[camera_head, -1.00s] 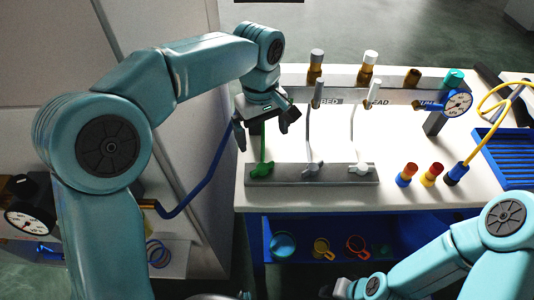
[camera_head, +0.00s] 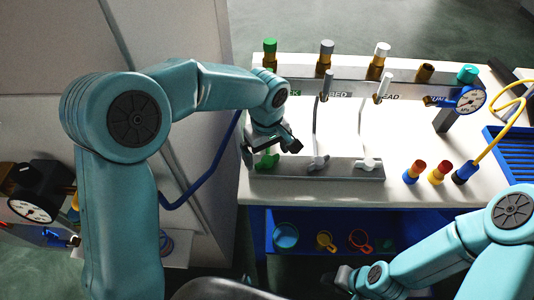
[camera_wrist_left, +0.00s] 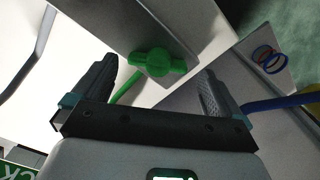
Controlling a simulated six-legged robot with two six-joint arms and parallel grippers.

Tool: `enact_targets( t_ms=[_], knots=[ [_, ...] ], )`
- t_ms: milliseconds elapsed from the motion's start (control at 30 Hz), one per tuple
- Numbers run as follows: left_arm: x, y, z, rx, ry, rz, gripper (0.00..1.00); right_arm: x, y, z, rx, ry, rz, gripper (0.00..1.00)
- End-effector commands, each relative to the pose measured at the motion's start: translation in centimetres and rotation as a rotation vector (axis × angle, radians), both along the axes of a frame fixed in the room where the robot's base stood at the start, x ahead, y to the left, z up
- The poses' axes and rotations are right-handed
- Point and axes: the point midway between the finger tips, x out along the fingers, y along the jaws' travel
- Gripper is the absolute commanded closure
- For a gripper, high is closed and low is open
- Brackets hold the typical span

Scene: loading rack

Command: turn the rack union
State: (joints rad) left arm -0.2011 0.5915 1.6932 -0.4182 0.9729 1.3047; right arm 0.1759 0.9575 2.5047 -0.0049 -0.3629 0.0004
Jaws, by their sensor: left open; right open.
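The green winged union (camera_head: 267,161) sits at the left end of the grey front bar (camera_head: 345,170). In the left wrist view the union (camera_wrist_left: 157,62) lies just beyond and between the finger tips, with its wings spread sideways. A green hose runs from it. My left gripper (camera_head: 271,150) is open just above the union, partly hiding it in the head view; its fingers (camera_wrist_left: 155,80) appear apart from the union. My right gripper (camera_head: 346,281) is open and empty, low in front of the bench, partly hidden by its own arm.
A labelled rear rail (camera_head: 350,88) carries coloured caps, and a gauge (camera_head: 470,98) stands at right. A blue hose (camera_head: 208,170) runs close left of the bench. A blue shelf (camera_head: 390,215) lies below.

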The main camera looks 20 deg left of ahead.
Motion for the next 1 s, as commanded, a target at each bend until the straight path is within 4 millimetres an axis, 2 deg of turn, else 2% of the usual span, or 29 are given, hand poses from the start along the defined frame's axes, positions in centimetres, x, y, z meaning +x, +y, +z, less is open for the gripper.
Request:
enact_targets(
  t_ms=[200, 467, 600, 633, 1000],
  knots=[
    [0.2, 0.0, -1.7, 0.0, 0.0, -0.001, 0.0, 0.0, 0.0, 0.2, 0.0, 0.0, 0.0, 0.57],
    [0.3, 0.0, -1.8, 0.0, 0.0, -0.001, 0.0, 0.0, 0.0, 0.1, 0.0, 0.0, 0.0, 0.57],
    [0.2, 0.0, -1.8, 0.0, 0.0, -0.001, 0.46, 0.0, 0.0, 0.1, 0.0, 0.0, 0.0, 0.57],
    [0.2, 0.0, -1.8, 0.0, 0.0, -0.001, 0.51, 0.0, 0.0, 0.1, 0.0, 0.0, 0.0, 0.57],
    [0.3, 0.0, -1.9, 0.0, -0.001, -0.059, 0.51, 0.0, 0.0, -0.3, 0.0, 0.0, 0.0, 0.57]
  ],
)
